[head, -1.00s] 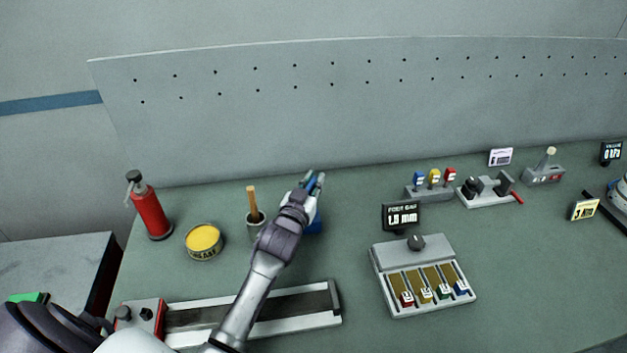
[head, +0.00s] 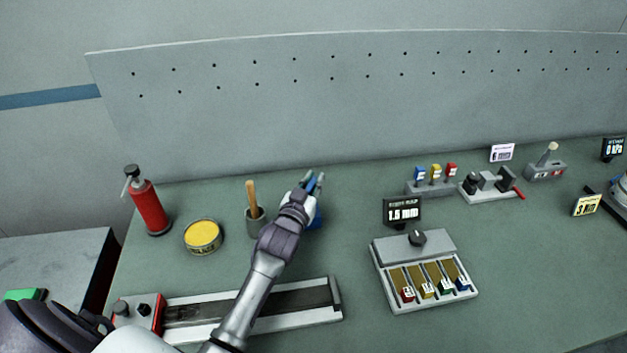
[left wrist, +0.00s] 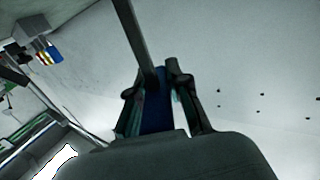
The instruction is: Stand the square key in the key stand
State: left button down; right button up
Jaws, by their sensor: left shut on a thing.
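My left gripper (head: 313,184) is above the back middle of the bench, its fingers pointing away and up. It is shut on a blue piece, which I take to be the square key (left wrist: 155,112). In the left wrist view the blue part sits between the fingers, and a dark straight bar runs up from it. In the head view the fingers and hand mostly hide the key. A blue object (head: 317,219) shows partly behind the hand; I cannot tell whether it is the key stand or touches the key. My right gripper is not in view.
A grey cup with a wooden handle (head: 254,219), a yellow tin (head: 202,236) and a red bottle (head: 149,208) stand left. Right are a label magazine (head: 416,243), a rack with coloured tags (head: 431,188) and a toggle clamp (head: 488,184). A rail (head: 325,311) lies in front.

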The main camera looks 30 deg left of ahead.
pick_arm(q)
jog(key=shift+f+b, duration=0.75)
jog(key=shift+f, duration=0.4)
jog(key=c, duration=1)
grip_release()
jog(key=shift+r, duration=0.1)
jog(key=shift+c, duration=0.2)
jog(key=s+d, duration=0.1)
jog(key=s, duration=1.1)
jog(key=shift+d, duration=0.25)
